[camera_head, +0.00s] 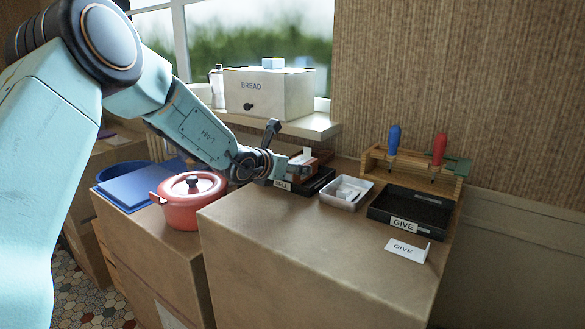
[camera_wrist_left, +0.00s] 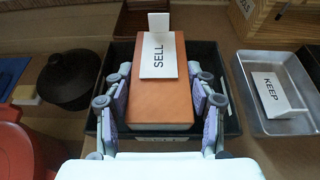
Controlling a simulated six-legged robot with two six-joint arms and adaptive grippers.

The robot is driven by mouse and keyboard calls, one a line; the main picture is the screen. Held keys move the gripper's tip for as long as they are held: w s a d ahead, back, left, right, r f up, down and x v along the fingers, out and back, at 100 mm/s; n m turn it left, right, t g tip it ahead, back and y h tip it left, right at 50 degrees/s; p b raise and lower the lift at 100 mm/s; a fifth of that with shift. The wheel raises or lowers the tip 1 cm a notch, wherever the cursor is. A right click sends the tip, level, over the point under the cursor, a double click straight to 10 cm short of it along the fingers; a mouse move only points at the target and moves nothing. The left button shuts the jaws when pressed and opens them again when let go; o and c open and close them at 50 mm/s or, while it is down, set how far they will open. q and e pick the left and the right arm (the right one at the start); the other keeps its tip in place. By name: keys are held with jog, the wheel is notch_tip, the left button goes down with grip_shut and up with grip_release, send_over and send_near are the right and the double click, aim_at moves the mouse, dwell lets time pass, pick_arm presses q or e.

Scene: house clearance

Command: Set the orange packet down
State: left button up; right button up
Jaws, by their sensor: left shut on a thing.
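The orange packet (camera_wrist_left: 165,100) is between the fingers of my left gripper (camera_wrist_left: 162,108), which is shut on its sides. It is over or inside the black SELL tray (camera_wrist_left: 232,118); I cannot tell whether it touches the bottom. A white SELL card (camera_wrist_left: 158,55) is on or against the packet's top face. In the head view the packet (camera_head: 304,164) is partly hidden by my left gripper (camera_head: 288,168), at the black tray (camera_head: 322,182) near the back of the brown surface. My right gripper is not in view.
A pale KEEP tray (camera_head: 346,192) and a black GIVE tray (camera_head: 410,212) stand to the right, with a GIVE card (camera_head: 407,250) in front. A wooden rack (camera_head: 375,165) holds two screwdrivers. A red pot (camera_head: 188,200) stands left.

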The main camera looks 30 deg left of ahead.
pick_arm(q)
jog(key=shift+s+d, duration=0.1)
jog(key=o, duration=0.9)
jog(key=shift+d, duration=0.1)
jog(key=o, duration=0.4)
jog(key=shift+f, duration=0.15)
jog(key=shift+r, duration=0.2)
